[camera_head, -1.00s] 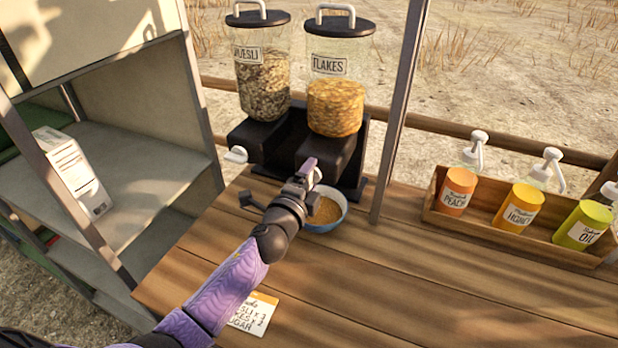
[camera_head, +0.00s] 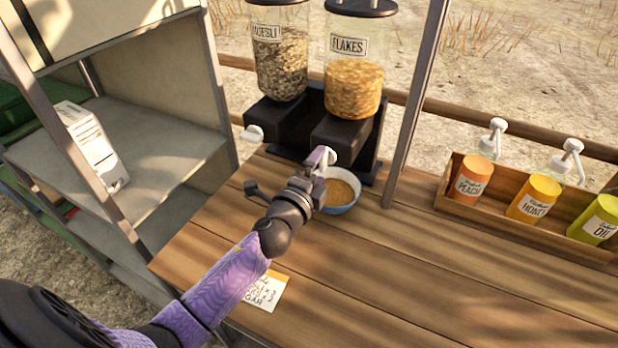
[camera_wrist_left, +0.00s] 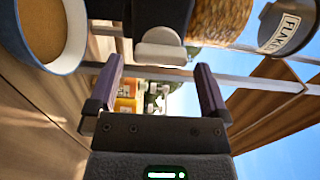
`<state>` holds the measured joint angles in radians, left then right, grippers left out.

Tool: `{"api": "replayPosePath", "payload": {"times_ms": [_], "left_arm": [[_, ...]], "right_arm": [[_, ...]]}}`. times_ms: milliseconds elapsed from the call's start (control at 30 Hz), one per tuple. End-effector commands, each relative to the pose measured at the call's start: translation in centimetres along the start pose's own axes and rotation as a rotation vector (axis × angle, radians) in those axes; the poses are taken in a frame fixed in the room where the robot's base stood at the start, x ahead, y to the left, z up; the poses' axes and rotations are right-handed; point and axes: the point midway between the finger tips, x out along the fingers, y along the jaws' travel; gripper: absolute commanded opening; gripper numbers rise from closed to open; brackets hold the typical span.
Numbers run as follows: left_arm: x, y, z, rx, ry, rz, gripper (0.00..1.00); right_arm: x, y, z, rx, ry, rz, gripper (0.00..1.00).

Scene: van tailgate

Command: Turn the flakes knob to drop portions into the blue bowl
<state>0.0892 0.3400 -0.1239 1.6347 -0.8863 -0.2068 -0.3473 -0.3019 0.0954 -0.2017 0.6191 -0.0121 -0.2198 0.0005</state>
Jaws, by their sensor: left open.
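The flakes dispenser (camera_head: 352,92) stands at the back of the wooden counter, with flakes inside and a black base. Its white knob (camera_head: 330,157) shows at the front of the base, just past my left gripper (camera_head: 318,163). In the left wrist view, the knob (camera_wrist_left: 160,53) lies ahead of the gap between the two purple fingers, which are open and do not grip it. The blue bowl (camera_head: 353,204) stands below the dispenser, partly hidden by my gripper, with brown-golden food inside. The bowl also shows in the left wrist view (camera_wrist_left: 78,40). My right gripper is not in view.
The muesli dispenser (camera_head: 280,68) stands left of the flakes one, with its own white knob (camera_head: 252,134). A metal post (camera_head: 413,110) rises to the right. A wooden crate (camera_head: 486,215) holds sauce bottles. A note card (camera_head: 267,291) lies near the front; the right counter is clear.

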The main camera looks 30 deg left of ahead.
Motion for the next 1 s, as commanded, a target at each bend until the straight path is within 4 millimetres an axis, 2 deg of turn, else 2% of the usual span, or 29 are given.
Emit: {"api": "replayPosePath", "payload": {"times_ms": [200,333,1000], "left_arm": [[-4.8,0.1,0.0,-0.001,0.0,0.003,1.0],[-6.4,0.1,0.0,-0.001,-0.001,0.002,1.0],[-6.7,0.0,0.0,0.0,-0.001,0.001,1.0]], "right_arm": [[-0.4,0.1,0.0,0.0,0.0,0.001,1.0],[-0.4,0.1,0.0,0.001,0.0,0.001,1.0],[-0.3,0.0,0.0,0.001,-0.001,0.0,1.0]]}}
